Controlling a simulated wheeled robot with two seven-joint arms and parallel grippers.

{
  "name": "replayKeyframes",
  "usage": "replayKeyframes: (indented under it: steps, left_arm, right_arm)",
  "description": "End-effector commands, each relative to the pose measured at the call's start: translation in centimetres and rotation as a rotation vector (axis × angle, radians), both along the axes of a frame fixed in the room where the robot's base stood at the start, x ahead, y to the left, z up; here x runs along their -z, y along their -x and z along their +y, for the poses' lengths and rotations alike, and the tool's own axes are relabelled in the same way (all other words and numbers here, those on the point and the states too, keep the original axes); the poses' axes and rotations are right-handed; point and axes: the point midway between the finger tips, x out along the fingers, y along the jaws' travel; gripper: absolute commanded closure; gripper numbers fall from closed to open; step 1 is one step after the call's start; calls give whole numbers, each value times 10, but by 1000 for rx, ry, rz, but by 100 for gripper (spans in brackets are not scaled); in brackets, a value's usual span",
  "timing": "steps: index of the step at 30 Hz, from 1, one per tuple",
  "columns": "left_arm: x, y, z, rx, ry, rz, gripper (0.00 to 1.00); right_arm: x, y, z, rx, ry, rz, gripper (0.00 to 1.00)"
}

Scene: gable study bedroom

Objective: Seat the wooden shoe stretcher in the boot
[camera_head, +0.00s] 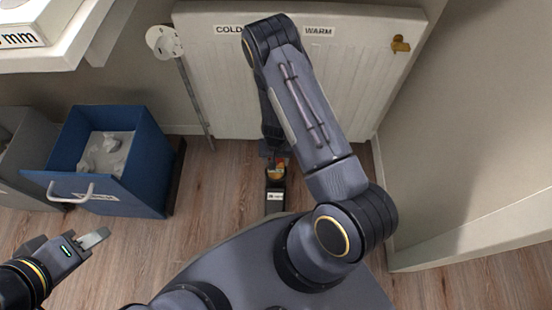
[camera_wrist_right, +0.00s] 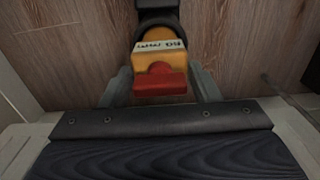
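The black boot (camera_head: 275,184) stands on the floor before the radiator, a white label on it; its dark part shows at the top of the right wrist view (camera_wrist_right: 158,12). The wooden shoe stretcher (camera_wrist_right: 160,62) is yellow with a lettered pale band and a red end block. It is in line with the boot's dark top; how deep it sits is hidden. My right gripper (camera_wrist_right: 160,86) has a finger against each side of the red block. My left gripper (camera_head: 95,238) is low at the left, away from the boot, its finger gap not visible.
A white radiator (camera_head: 230,75) labelled COLD and WARM stands behind my right arm. A blue drawer box (camera_head: 140,185) with pale crumpled items is at the left, below a white shelf (camera_head: 60,55). A wall is at the right. Wood floor lies between the box and boot.

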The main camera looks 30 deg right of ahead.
Motion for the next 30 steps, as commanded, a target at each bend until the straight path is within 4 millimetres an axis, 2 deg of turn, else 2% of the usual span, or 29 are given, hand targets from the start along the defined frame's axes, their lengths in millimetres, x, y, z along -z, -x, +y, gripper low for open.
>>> replayKeyframes:
  steps: [1, 4, 11, 15, 17, 24, 30]
  left_arm:
    - [0, 0, 0, 0, 0, 0, 64]
    - [0, 0, 0, 0, 0, 0, 64]
    - [0, 0, 0, 0, 0, 0, 64]
    - [-6, 0, 0, 0, 0, 0, 64]
    - [-11, 0, 0, 0, 0, 0, 64]
    - [-37, 0, 0, 0, 0, 0, 64]
    - [-52, 0, 0, 0, 0, 0, 64]
  right_arm:
    - [0, 0, 0, 0, 0, 0, 37]
    - [0, 0, 0, 0, 0, 0, 24]
    - [0, 0, 0, 0, 0, 0, 24]
    - [-8, 0, 0, 0, 1, -1, 24]
    - [-17, -1, 0, -1, 1, -2, 24]
    - [-69, -1, 0, -1, 0, -2, 24]
    - [-106, 0, 0, 0, 1, -1, 24]
